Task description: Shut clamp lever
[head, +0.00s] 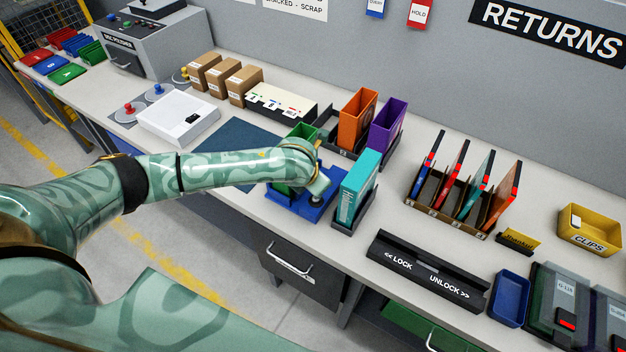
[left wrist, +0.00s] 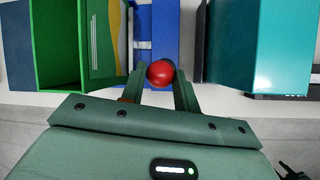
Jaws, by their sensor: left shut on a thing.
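The clamp has a blue base (head: 292,203) on the workbench, and a green binder or box (head: 303,132) stands at it, partly hidden behind my left arm. Its lever shows a round red knob (left wrist: 160,73) in the left wrist view. My left gripper (head: 317,196) reaches down over the blue base from the left. In the left wrist view the fingers of my left gripper (left wrist: 160,85) close on either side of the red knob. The lever's shaft is hidden by knob and fingers. My right gripper is in neither view.
A teal box (head: 357,185) stands in a dark holder close right of the left gripper. Orange (head: 357,120) and purple (head: 386,126) boxes stand behind. A black lock/unlock bar (head: 427,273) lies at the front edge. A dark blue mat (head: 238,140) lies behind my forearm.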

